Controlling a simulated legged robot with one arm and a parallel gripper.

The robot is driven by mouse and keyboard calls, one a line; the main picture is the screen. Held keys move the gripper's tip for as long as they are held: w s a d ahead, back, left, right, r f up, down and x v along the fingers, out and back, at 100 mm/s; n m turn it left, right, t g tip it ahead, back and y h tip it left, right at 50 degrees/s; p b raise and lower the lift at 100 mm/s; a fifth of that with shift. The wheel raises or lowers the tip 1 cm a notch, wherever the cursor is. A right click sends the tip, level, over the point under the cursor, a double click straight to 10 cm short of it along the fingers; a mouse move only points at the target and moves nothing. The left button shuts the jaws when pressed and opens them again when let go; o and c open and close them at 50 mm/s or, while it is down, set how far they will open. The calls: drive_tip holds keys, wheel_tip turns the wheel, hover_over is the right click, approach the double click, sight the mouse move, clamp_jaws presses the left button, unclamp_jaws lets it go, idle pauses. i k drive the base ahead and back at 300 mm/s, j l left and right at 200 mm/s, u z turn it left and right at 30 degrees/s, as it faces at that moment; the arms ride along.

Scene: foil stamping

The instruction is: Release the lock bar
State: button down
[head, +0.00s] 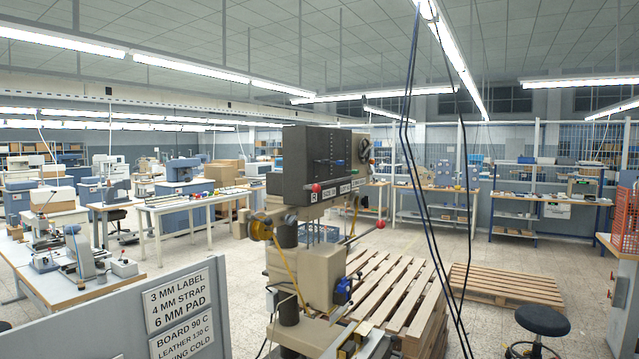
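A stamping machine (322,165) stands upright in the middle of the head view, with a dark grey head box on a column. A red knob (316,188) and several small labels sit along the box's lower edge. A lever with a red ball end (380,224) slants up to the right from the beige body (318,265). A yellow roll (259,229) is on the left side, and a blue part (343,291) is on the right. I cannot tell which part is the lock bar. The machine's base is cut off at the bottom edge. My gripper is not in view.
A grey panel (95,325) with two instruction signs (178,300) stands at front left. Dark cables (420,190) hang right of the machine. Wooden pallets (505,287) lie behind and to the right. A black stool (542,320) stands at right. Open floor lies between the pallets and benches.

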sight(314, 188)
drive_tip(key=i+l+u, duration=0.3)
drive_tip(key=i+l, duration=0.2)
drive_tip(key=i, duration=0.15)
drive_tip(key=i+l+u, duration=0.3)
drive_tip(key=i+l, duration=0.35)
